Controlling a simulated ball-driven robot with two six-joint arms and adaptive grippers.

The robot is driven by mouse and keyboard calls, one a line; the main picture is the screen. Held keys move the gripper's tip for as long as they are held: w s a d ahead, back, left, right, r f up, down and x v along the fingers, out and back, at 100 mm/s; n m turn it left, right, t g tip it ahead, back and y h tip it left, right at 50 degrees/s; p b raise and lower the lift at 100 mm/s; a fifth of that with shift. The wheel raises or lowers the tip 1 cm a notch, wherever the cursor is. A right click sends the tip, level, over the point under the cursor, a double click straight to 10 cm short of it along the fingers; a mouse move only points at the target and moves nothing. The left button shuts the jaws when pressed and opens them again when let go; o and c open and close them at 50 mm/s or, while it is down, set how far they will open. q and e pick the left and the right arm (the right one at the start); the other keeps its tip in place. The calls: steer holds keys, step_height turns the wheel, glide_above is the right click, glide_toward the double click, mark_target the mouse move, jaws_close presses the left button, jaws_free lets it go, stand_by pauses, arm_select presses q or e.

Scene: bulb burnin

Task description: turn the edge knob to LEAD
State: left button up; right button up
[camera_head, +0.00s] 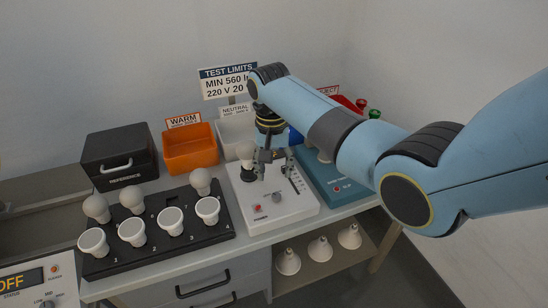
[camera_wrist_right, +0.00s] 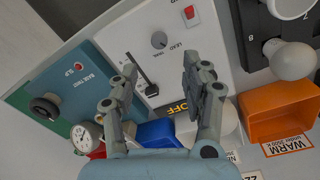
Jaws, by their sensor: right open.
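The edge knob (camera_head: 277,197) is a small grey dial on the white dimmer box (camera_head: 304,209). In the right wrist view the knob (camera_wrist_right: 159,40) shows beyond my fingertips, with small lettering including LEAD beside it. Its pointer direction is too small to tell. My right gripper (camera_head: 275,166) is above the white box, pointing down, open and empty. My left gripper is not in view.
A slider (camera_wrist_right: 148,86) and red switch (camera_wrist_right: 191,14) are on the box. A white bulb (camera_head: 246,152) stands at its back left. A black bulb rack (camera_head: 160,244) is left, a teal tester (camera_head: 345,191) right. Orange WARM bin (camera_head: 190,150) is behind.

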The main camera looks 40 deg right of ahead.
steer(key=shift+r, duration=1.65)
steer(key=shift+f, duration=0.1)
steer(key=s+f+n+b, duration=0.4)
steer(key=s+f+b, duration=0.6)
steer(key=s+f, duration=1.3)
steer(key=s+f+n+t+b, duration=0.1)
steer(key=s+f+n+b, duration=0.3)
steer(key=s+f+b, duration=0.6)
steer(key=shift+s+d+f, duration=0.15)
steer(key=shift+s+f, duration=3.45)
steer(key=shift+f, duration=1.9)
steer(key=shift+s+d+f, duration=0.1)
steer(key=shift+s+f, duration=3.5)
steer(key=shift+f, duration=1.85)
